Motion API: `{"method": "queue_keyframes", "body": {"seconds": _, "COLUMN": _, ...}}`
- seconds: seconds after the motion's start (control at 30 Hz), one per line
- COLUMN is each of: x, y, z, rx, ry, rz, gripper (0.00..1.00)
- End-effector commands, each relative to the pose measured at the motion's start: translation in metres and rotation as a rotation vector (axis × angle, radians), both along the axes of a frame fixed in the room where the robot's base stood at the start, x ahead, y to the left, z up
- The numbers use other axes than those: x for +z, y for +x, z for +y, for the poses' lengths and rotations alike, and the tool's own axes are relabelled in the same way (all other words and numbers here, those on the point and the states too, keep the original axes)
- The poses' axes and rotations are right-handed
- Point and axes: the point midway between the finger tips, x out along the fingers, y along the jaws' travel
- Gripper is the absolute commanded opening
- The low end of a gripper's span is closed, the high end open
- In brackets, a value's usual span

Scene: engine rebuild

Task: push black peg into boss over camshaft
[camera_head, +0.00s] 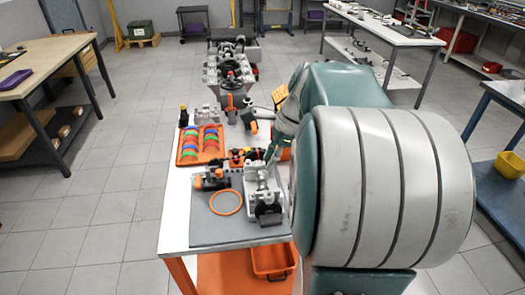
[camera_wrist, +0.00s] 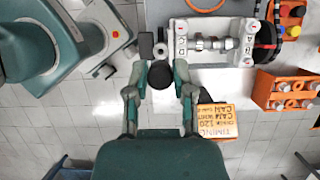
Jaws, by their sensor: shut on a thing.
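My gripper (camera_wrist: 161,72) reaches up from the bottom of the wrist view. Its two fingers close on a dark round-ended part, the black peg (camera_wrist: 160,76). The light grey camshaft block (camera_wrist: 178,28) lies up and to the right of the fingertips. The silver camshaft (camera_wrist: 212,43) runs sideways across it, between caps with red marks. The peg appears apart from the camshaft in this view; its height cannot be told. In the head view the block (camera_head: 262,193) stands at the near end of the bench, and my arm hides most of the gripper. I cannot make out the boss.
An orange holder (camera_wrist: 286,90) with several cylindrical parts lies right in the wrist view. A yellow lettered card (camera_wrist: 215,121) lies below. In the head view, an orange ring (camera_head: 226,213) lies on the grey mat (camera_head: 205,233), near an orange tray (camera_head: 181,158) of coloured rings.

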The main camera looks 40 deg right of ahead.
Motion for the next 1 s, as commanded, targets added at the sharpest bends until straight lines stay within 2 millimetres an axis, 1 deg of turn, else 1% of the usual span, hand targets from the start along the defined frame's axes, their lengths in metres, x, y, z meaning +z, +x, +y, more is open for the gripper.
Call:
{"method": "queue_keyframes", "body": {"seconds": 0.6, "x": -0.05, "y": 0.0, "z": 0.0, "rx": 0.004, "ry": 0.001, "rz": 0.001, "gripper": 0.0}}
{"method": "queue_keyframes", "body": {"seconds": 0.8, "x": -0.057, "y": 0.0, "z": 0.0, "rx": 0.004, "ry": 0.0, "rz": 0.0, "gripper": 0.0}}
{"method": "queue_keyframes", "body": {"seconds": 1.0, "x": -0.057, "y": 0.0, "z": 0.0, "rx": 0.004, "ry": 0.0, "rz": 0.0, "gripper": 0.0}}
